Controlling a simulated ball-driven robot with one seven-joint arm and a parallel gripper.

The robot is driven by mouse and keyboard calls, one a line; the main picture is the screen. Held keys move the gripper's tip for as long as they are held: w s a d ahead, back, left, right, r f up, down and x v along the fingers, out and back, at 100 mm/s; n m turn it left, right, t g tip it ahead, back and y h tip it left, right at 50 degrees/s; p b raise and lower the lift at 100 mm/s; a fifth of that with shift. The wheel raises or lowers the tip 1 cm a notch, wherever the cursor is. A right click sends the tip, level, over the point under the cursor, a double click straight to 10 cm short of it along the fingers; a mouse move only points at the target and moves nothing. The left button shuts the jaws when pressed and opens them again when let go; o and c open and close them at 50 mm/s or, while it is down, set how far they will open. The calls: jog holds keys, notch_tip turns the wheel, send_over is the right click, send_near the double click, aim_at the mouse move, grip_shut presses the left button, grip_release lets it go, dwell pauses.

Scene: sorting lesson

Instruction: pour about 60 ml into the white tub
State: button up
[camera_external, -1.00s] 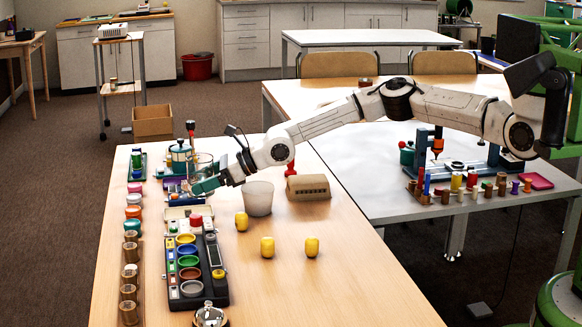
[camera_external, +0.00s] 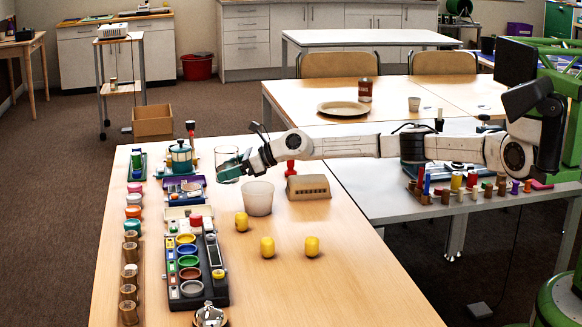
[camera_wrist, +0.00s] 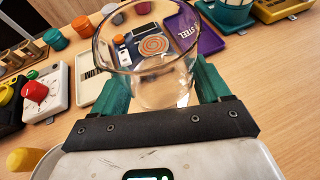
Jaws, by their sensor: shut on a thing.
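My gripper (camera_external: 230,173) is shut on a clear glass (camera_external: 226,155). It holds the glass roughly upright above the table, up and to the left of the white tub. In the wrist view the teal fingers (camera_wrist: 163,90) stand on both sides of the glass (camera_wrist: 165,96). I see things behind through its wall; whether it holds liquid I cannot tell. The white tub (camera_external: 257,200) stands upright on the wooden table, apart from the glass.
A tan block (camera_external: 308,187) stands just right of the tub. Several yellow cylinders (camera_external: 267,247) stand in front of it. A black tray of coloured bowls (camera_external: 214,290) and several jars (camera_external: 133,212) fill the left side. The table's front right is clear.

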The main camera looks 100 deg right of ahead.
aim_at(237, 158)
jog(key=shift+r, duration=0.1)
dwell(0.3)
jog(key=shift+s+a+r+n+t+h, duration=0.15)
jog(key=shift+a+r+n+t+h, duration=0.1)
jog(key=shift+r+n+t+h, duration=0.25)
jog(key=shift+s+a+r+n+t+h, duration=0.15)
jog(key=shift+s+a+r+n+t, duration=0.15)
jog(key=shift+r, duration=0.4)
jog(key=shift+s+a+r+n+t+h, duration=0.1)
jog(key=shift+a+r+n+t+h, duration=0.1)
jog(key=shift+r+n+t+h, duration=0.25)
jog(key=shift+s+a+r+n+t+b, duration=0.1)
jog(key=shift+a+r+n+t+b, duration=0.2)
jog(key=shift+t, duration=0.25)
jog(key=shift+s+a+r+n+t+h+b, duration=0.1)
jog(key=shift+a+r+n+t+b, duration=0.05)
jog(key=shift+r+n+t+b, duration=0.7)
jog(key=shift+s+a+r+n+t+h+b, duration=0.1)
jog(key=shift+a+r+n+t+b, duration=0.05)
jog(key=shift+r+n+t+b, duration=0.7)
jog(key=shift+s+a+r+n+t+h+b, duration=0.1)
jog(key=shift+a+r+n+t+b, duration=0.05)
jog(key=shift+r+n+t+b, duration=0.75)
jog(key=shift+r, duration=0.35)
